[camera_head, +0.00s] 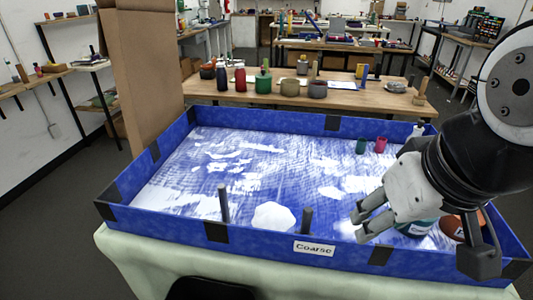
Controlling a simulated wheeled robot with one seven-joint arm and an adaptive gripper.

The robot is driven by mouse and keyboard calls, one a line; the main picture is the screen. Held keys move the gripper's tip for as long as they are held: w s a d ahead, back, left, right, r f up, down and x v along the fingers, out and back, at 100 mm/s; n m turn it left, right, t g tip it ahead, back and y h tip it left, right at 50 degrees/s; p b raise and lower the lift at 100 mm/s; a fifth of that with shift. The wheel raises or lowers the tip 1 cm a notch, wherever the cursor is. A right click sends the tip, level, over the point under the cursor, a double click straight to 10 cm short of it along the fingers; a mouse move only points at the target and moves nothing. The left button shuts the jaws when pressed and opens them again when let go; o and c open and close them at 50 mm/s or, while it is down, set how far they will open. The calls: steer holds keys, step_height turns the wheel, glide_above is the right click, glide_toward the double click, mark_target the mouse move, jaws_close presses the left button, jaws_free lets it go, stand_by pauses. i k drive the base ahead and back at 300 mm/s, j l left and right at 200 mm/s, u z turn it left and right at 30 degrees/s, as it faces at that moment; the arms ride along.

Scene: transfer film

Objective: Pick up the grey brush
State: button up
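My gripper (361,224) comes in from the right over the near right part of a blue-walled tray (150,228). Its two pale fingers point left, with a gap between the tips and nothing seen between them. I cannot pick out a grey brush for certain. Two dark grey upright sticks, one on the left (223,203) and one on the right (306,220), stand near the tray's near wall, left of my gripper. They may be handles; no bristles show. A pale many-sided piece (273,216) lies between them. My gripper and arm hide part of the tray's right side.
A teal container (420,229) and a brown object (455,230) are partly hidden by my gripper. A green cup (362,146) and a red cup (380,145) stand at the back right. A "Coarse" label (314,248) marks the near wall. The tray's middle is clear.

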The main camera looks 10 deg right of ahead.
mark_target(308, 212)
steer(key=k+l+z, duration=0.3)
steer(key=k+l, duration=0.15)
steer(key=k+l+z, duration=0.3)
steer(key=l, duration=0.25)
steer(key=k, duration=0.1)
